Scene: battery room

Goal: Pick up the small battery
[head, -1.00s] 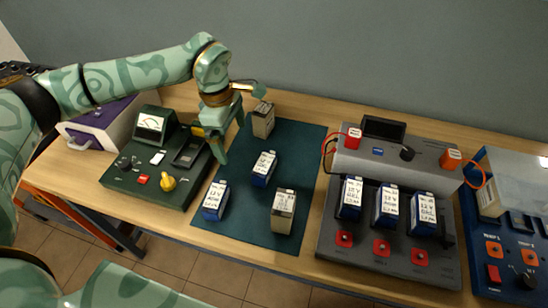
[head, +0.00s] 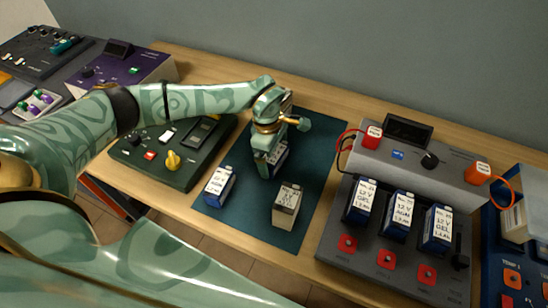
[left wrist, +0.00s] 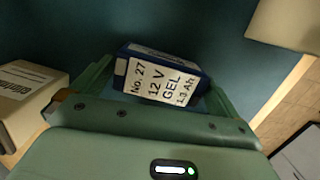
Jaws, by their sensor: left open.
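A small blue battery (head: 279,157) with a white label stands on the dark green mat (head: 314,150), partly hidden by my left gripper (head: 268,166) in the head view. In the left wrist view the battery (left wrist: 160,79) reads "No. 27, 12 V, GEL, 1.3 Ah" and sits between the two open fingers of the left gripper (left wrist: 160,92). I cannot tell whether the fingers touch it. Another blue battery (head: 219,186) and a beige one (head: 287,205) stand on the mat nearer the front. My right gripper is not in view.
A dark green tester (head: 183,155) with a yellow knob is left of the mat. A grey charging station (head: 405,165) holding three blue batteries is to the right. In the left wrist view a beige box (left wrist: 27,100) is close beside the left finger.

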